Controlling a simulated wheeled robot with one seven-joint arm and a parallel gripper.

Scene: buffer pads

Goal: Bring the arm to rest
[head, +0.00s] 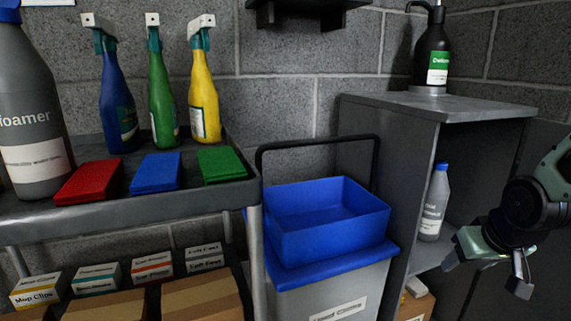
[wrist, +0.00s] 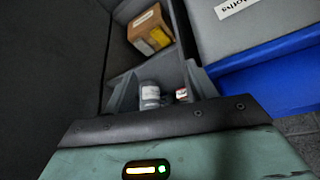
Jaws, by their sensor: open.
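My gripper (head: 487,268) is at the right of the head view, in front of the grey cabinet and to the right of the grey bottle on its shelf. Its jaws are apart, with nothing visible between them. My arm comes in from the right edge, bent and held up in the air.
The grey cabinet (head: 388,153) holds a grey bottle (head: 434,205). A blue tray (head: 327,239) sits on a lidded bin left of it. The cart (head: 120,212) bears red (head: 89,182), blue (head: 156,173) and green (head: 221,164) pads. A cardboard box (wrist: 149,27) shows in the wrist view.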

